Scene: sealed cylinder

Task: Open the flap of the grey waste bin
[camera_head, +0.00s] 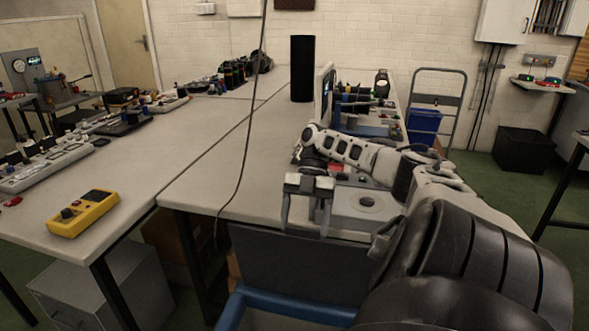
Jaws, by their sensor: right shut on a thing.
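A dark grey flat panel (290,262), which looks like the bin's flap, stands upright just in front of the table edge, above a blue rim (300,307). The bin's body (265,322) is mostly cut off by the bottom of the picture. My right gripper (304,232) points down at the panel's top edge, its fingers on either side of that edge area. It is shut on what appears to be the flap; the exact contact is hard to make out. My left gripper is not in view.
The long table (215,190) has bare room left of my right arm. A grey device (362,208) is close behind my gripper.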

